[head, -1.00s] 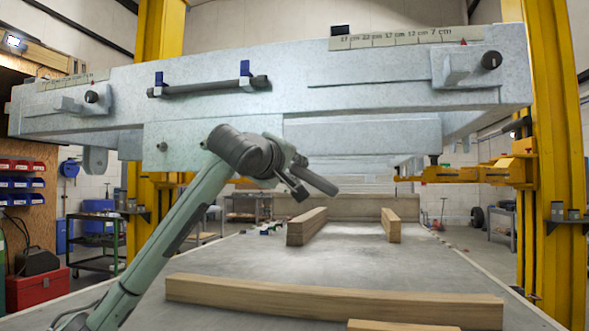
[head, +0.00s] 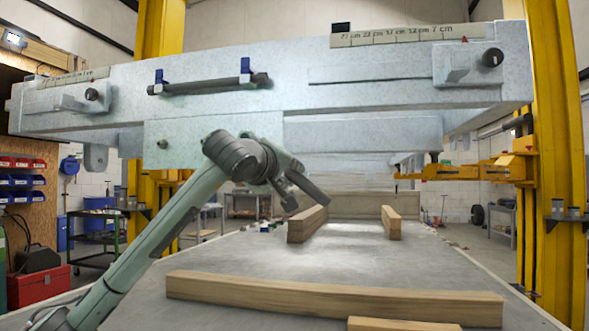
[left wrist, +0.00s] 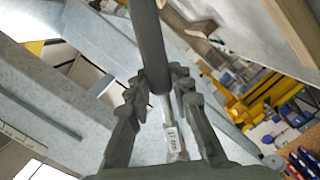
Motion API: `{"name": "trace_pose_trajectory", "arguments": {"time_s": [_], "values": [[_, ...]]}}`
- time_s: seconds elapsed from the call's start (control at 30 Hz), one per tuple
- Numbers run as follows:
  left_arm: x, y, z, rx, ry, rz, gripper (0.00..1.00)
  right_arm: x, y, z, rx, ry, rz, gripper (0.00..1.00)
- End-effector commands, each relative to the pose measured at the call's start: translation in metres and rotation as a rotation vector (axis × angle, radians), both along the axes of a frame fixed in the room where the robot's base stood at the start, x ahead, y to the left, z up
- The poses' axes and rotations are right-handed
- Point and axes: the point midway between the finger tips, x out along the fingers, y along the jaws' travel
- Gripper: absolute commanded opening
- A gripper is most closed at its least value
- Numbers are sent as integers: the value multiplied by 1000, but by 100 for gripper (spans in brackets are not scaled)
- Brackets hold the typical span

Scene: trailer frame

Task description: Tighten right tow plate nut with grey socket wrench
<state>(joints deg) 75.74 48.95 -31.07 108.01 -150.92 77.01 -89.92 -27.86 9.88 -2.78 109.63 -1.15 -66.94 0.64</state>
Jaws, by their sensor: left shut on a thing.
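My left gripper (head: 285,187) is in front of the trailer frame, below its front beam. It is shut on a dark grey bar-shaped tool (head: 309,190), seemingly the grey socket wrench. In the left wrist view the tool (left wrist: 149,40) runs up from between the fingers (left wrist: 161,88), with a pale labelled part below. The tow plate (head: 205,128) is on the beam, with a dark nut (head: 162,144) at its lower left. My gripper and wrist cover its lower right part, so the right nut is hidden. My right gripper is not in view.
A dark bar (head: 208,85) rests in two blue holders on the beam. Wooden beams (head: 335,297) lie on the grey floor platform below. Yellow lift posts (head: 553,160) stand at both sides. The space right of my gripper, under the frame, is free.

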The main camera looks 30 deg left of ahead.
Motion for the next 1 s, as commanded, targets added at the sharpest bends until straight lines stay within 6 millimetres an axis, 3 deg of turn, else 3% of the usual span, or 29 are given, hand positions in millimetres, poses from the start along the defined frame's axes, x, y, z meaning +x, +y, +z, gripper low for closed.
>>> {"name": "trace_pose_trajectory", "arguments": {"time_s": [1.0], "values": [[-4, 16, -16, 177, 40, 1, 0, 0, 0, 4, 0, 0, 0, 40]]}}
